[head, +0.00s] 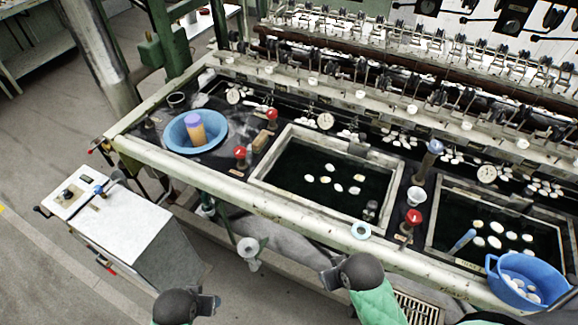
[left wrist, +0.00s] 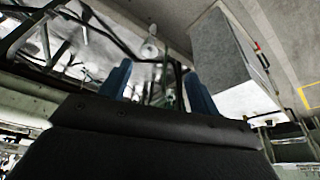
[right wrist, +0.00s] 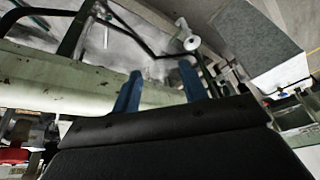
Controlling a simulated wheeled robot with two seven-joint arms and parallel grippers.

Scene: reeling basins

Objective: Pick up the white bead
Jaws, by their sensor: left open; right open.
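I cannot single out one white bead. Several small white oval pieces (head: 338,187) lie in the dark middle basin, and more white ovals (head: 495,241) lie in the right basin. My left gripper (head: 213,303) is low in front of the bench in the head view, apart from these pieces. Its two blue fingers stand apart and empty in the left wrist view (left wrist: 158,82). My right gripper (head: 326,279) is in front of the bench edge, below the middle basin. Its blue fingers are also apart and empty in the right wrist view (right wrist: 160,85).
A blue bowl (head: 217,121) stands at the bench's left, and a blue colander (head: 510,264) with white pieces at the right. A white cup (head: 416,196) stands between basins. A grey cabinet (head: 125,225) stands left.

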